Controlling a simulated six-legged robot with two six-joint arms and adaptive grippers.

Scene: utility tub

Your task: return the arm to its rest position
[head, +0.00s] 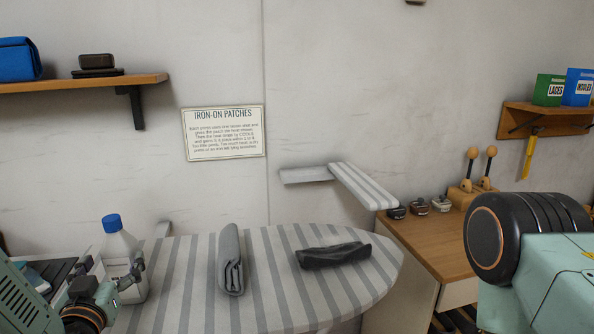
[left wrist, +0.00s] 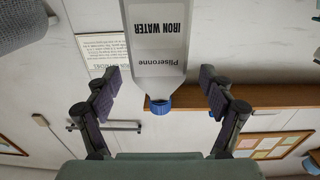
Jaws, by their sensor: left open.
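My left gripper (head: 112,284) is at the lower left of the head view, in front of a white bottle (head: 118,246) with a blue cap. In the left wrist view the fingers of my left gripper (left wrist: 160,80) are spread wide, with nothing held. The bottle, labelled iron water (left wrist: 157,60), appears upside down there, in line with the gap between the fingers. I cannot tell how far beyond the fingertips it is. Part of my right arm (head: 530,255) shows at the lower right of the head view; its gripper is out of view.
The striped ironing board (head: 200,285) holds a folded grey cloth (head: 230,262) and a dark cloth (head: 333,255). A narrow striped sleeve board (head: 362,185) juts out behind. A wooden cabinet (head: 432,245) stands right. Shelves hang on both sides. Bare board lies between the cloths.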

